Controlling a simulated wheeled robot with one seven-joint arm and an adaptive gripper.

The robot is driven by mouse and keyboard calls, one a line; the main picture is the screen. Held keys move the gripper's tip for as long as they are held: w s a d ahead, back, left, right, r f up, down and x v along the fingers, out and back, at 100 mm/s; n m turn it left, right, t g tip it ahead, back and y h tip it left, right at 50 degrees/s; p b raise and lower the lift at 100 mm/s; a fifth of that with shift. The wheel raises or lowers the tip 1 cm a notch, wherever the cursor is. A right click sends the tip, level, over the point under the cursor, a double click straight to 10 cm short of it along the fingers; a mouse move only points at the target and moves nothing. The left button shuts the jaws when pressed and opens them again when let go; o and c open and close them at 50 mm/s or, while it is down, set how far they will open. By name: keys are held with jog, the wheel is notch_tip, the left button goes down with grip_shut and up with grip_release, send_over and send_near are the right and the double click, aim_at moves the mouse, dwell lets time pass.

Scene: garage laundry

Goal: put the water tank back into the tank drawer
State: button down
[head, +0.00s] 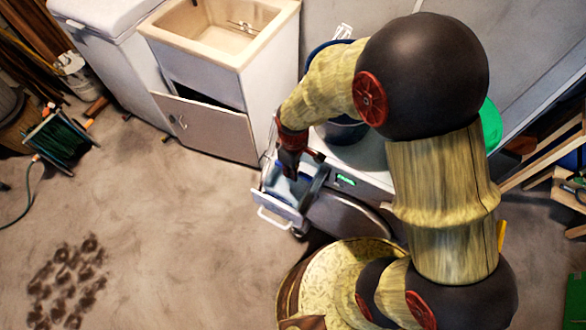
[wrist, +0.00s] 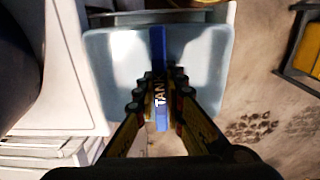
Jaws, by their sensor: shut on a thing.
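The water tank (wrist: 205,62) is a pale blue-grey box with a blue handle strip (wrist: 158,48) across its top, lettered "TAN" where it shows. My gripper (wrist: 160,98) is shut on this strip, one finger on each side. In the head view my gripper (head: 289,168) points down over the pulled-out tank drawer (head: 276,204), which has a white front and a bar handle. The tank is a small bluish patch there, partly hidden by my gripper. It is at or in the drawer opening; I cannot tell whether it rests on the drawer floor.
The drawer juts from a low white machine with a green-lit display (head: 346,181). A sink cabinet (head: 205,125) with a tilted front panel stands behind to the left. A hose reel (head: 60,140) is at far left. The floor left of the drawer is clear, with dark stains.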

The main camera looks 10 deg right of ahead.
jog(key=shift+f+b, duration=2.1)
jog(key=shift+f, duration=1.3)
jog(key=shift+w+d+f, duration=0.2)
jog(key=shift+f, duration=0.05)
jog(key=c, duration=1.8)
grip_release()
jog(key=shift+r+p, duration=3.85)
jog(key=shift+r, duration=1.15)
